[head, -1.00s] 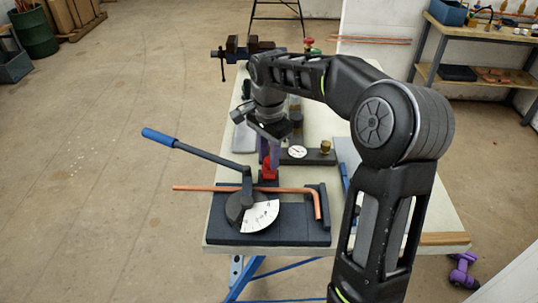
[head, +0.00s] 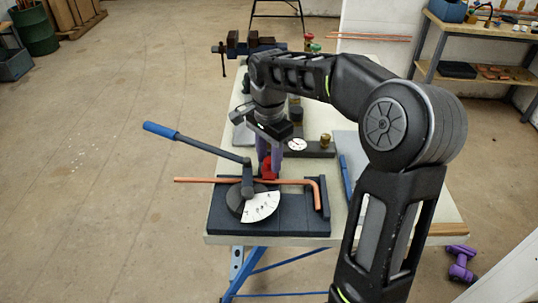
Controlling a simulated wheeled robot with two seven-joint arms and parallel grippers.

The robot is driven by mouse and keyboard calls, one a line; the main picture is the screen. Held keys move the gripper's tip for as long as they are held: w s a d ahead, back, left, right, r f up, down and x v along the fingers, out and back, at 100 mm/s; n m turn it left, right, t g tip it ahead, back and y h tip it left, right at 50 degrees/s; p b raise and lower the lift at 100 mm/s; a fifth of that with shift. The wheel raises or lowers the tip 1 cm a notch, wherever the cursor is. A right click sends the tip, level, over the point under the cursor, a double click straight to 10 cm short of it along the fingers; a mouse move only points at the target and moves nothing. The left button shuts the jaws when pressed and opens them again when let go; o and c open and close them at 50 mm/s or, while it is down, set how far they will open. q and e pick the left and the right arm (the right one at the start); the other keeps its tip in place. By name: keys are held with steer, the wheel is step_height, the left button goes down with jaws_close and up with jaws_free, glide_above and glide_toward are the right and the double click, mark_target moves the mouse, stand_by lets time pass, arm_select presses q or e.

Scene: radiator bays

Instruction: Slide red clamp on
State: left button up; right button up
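A small red clamp (head: 267,171) sits just behind the copper pipe (head: 213,181), on the bender (head: 262,222) at the front of the bench in the head view. The pipe lies across the bender and bends down at its right end. My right gripper (head: 270,160) points down at the red clamp. Its purple fingers stand on either side of the clamp's upper part and partly hide it. Whether they press on it I cannot tell. The clamp looks close to the pipe, but contact is not clear. My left gripper is not in view.
The bender's blue-handled lever (head: 196,143) reaches out to the left. A dark block with a gauge (head: 297,144) and brass fitting (head: 325,140) lies right behind the gripper. A vise (head: 249,45) is at the bench's far end. A purple object (head: 460,264) lies at lower right.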

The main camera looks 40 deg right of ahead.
mark_target(269, 161)
steer(key=shift+o, duration=1.2)
steer(key=shift+r, duration=0.1)
step_height(269, 161, up, 8)
steer(key=shift+f+p, duration=0.15)
steer(key=shift+p, duration=0.4)
